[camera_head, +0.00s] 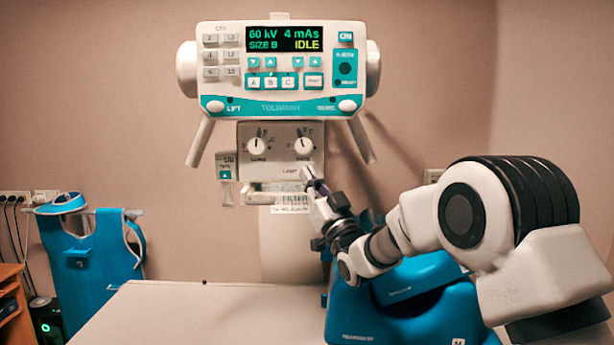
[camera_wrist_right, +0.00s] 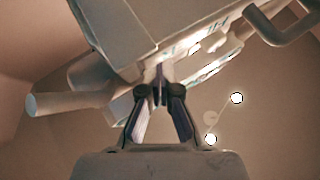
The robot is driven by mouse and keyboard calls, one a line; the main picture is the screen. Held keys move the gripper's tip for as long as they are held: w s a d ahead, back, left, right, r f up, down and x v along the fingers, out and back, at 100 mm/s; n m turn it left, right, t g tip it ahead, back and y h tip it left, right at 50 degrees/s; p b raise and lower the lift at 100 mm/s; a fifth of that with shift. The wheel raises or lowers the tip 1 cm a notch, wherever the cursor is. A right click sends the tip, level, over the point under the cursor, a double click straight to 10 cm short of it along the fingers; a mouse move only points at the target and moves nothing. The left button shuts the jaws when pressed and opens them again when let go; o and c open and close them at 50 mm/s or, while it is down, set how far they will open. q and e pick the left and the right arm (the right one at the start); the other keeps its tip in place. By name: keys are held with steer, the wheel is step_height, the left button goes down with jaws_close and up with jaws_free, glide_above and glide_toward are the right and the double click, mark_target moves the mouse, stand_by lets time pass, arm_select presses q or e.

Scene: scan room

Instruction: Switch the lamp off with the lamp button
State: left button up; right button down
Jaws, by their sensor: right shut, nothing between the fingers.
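The collimator box (camera_head: 281,150) hangs under the control console and carries two round dials and a small LAMP label. My right gripper (camera_head: 311,180) is at the lower right of the box's front, beside the LAMP label. Its fingertips cover the spot where the lamp button seems to be, so the button is hidden. I cannot tell whether the tips touch it. In the right wrist view the gripper (camera_wrist_right: 160,84) is shut and empty, its tips against the underside outline of the box (camera_wrist_right: 115,30). My left gripper is not in view.
The console (camera_head: 283,70) with its green display reading IDLE is above, with handles (camera_head: 202,141) at both sides. A table (camera_head: 190,315) lies below. A blue apron (camera_head: 88,245) hangs at left.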

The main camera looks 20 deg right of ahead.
steer(key=s+b, duration=0.1)
steer(key=s, duration=0.1)
steer(key=s+a+b, duration=0.1)
steer(key=s+b, duration=0.1)
steer(key=shift+s+a, duration=0.15)
steer(key=shift+s, duration=0.25)
stand_by(0.5)
